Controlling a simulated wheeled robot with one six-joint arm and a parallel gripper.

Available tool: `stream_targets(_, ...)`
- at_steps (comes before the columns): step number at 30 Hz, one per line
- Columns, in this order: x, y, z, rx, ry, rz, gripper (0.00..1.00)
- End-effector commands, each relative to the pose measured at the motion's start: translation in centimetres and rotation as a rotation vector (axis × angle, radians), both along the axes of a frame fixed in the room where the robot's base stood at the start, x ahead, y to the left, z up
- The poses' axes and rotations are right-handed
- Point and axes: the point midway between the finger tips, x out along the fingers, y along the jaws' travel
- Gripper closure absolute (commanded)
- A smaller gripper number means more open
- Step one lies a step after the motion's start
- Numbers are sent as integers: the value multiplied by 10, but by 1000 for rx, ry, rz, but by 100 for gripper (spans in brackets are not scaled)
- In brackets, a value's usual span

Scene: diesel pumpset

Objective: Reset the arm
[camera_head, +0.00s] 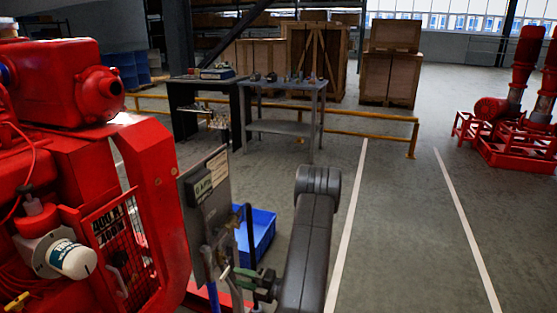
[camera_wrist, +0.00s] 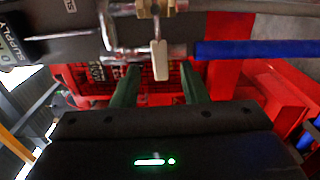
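My arm (camera_head: 312,240) reaches forward at the lower middle of the head view. My gripper (camera_wrist: 160,72) shows in the wrist view with its two green fingers spread apart. In the head view my gripper (camera_head: 240,274) is small, at the lower edge of a grey control panel (camera_head: 207,195). A small brass valve with a pale lever (camera_wrist: 160,60) shows beyond and between the fingertips in the wrist view. The lever does not appear gripped. Metal pipe fittings (camera_wrist: 120,30) and a blue hose (camera_wrist: 240,50) lie just ahead of the fingers.
The red diesel pumpset (camera_head: 150,190) fills the left side, close to my gripper. A blue bin (camera_head: 262,228) is on the floor behind the panel. A grey table (camera_head: 285,88) and yellow rail (camera_head: 370,117) stand farther back.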

Motion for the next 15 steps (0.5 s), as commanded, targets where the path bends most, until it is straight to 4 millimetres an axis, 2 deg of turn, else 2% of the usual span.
stream_targets(1,2,11,0,0,-1,5,60)
stream_targets(6,12,36,0,0,0,4,60)
stream_targets(10,17,49,0,1,0,3,60)
stream_targets(15,20,55,0,0,-2,0,60)
